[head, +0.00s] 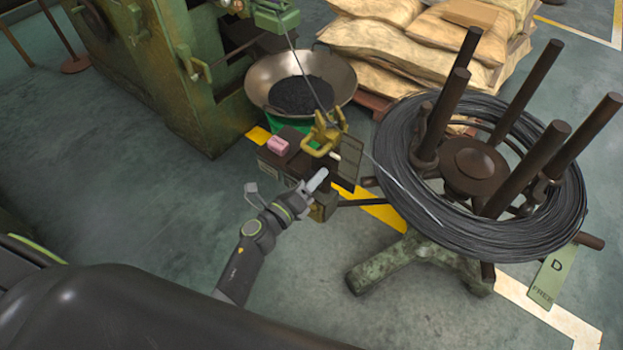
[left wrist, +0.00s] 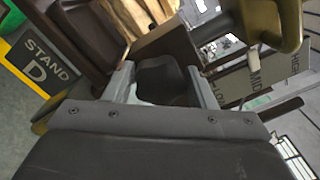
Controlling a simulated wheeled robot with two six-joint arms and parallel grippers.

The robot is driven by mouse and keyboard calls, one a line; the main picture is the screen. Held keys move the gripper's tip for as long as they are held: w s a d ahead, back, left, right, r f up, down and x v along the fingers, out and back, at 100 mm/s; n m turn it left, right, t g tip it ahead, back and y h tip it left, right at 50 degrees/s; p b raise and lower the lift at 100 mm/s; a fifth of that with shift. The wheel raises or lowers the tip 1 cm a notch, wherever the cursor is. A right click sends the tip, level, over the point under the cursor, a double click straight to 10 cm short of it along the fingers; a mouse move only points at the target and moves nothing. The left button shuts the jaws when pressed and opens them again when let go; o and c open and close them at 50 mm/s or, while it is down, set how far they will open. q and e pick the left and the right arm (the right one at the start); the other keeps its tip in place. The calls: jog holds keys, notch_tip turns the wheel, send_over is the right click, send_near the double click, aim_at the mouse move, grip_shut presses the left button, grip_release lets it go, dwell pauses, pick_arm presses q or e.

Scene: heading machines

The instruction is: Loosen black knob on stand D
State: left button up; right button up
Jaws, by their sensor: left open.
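The black knob (left wrist: 160,76) shows in the left wrist view, between the two grey fingers of my left gripper (left wrist: 163,88). The fingers are open, one on each side of it; I cannot tell whether they touch it. In the head view my left gripper (head: 318,181) is at the small box unit beside stand D, and the knob is hidden or too small to make out. Stand D (head: 405,262) carries a coil of dark wire (head: 405,190). My right gripper is not in view.
A green tag reading D, FREE (head: 553,277) hangs at the stand's right. A yellow clamp-like fitting (head: 322,135) and a pink block (head: 278,145) are by the box. Wire runs close past the gripper. A green machine (head: 190,110) and wide pan (head: 270,75) stand behind. Floor at left is clear.

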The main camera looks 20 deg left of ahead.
pick_arm(q)
jog(key=c, duration=0.7)
